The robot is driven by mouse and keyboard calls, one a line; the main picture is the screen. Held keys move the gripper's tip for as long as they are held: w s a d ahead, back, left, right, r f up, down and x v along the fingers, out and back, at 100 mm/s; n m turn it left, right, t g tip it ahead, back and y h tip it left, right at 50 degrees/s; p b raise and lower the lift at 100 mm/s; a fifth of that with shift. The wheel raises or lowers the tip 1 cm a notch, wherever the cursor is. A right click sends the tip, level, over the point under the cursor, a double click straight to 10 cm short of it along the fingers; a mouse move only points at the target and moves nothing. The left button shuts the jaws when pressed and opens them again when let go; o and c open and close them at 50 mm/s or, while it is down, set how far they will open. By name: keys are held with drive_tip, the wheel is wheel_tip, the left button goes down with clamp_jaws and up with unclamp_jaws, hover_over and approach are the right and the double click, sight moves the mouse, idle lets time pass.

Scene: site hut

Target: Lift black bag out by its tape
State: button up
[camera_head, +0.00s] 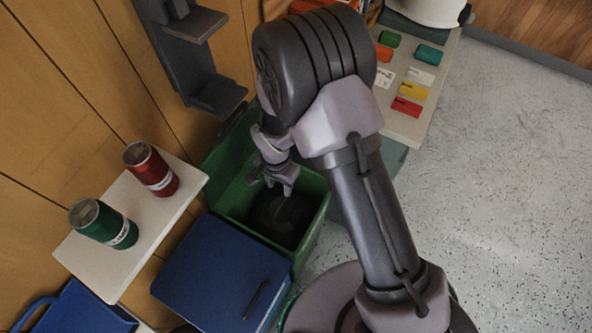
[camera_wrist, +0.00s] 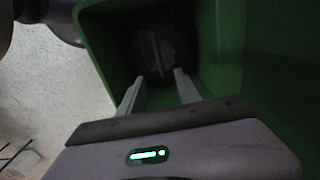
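The black bag (camera_head: 281,213) lies low inside a green bin (camera_head: 316,217), dark and crumpled. In the wrist view the bag (camera_wrist: 172,45) shows at the bottom of the bin, with a thin pale strip, perhaps the tape (camera_wrist: 157,54), across its middle. My gripper (camera_head: 279,190) points down into the mouth of the bin, above the bag. In the wrist view its two fingers (camera_wrist: 160,82) are apart with nothing between them, short of the strip. The bag's lower parts are hidden in shadow.
A pale shelf (camera_head: 105,262) at left holds a red can (camera_head: 150,169) and a green can (camera_head: 103,224). A dark wall bracket (camera_head: 185,55) hangs behind. The speckled floor (camera_head: 500,190) at right is clear.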

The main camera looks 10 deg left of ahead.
sight(281, 203)
wheel_tip(281, 203, down, 13)
drive_tip(key=b, duration=0.9)
drive_tip(key=shift+s, duration=0.15)
drive_tip(key=shift+r, duration=0.1)
clamp_jaws()
idle(0.5)
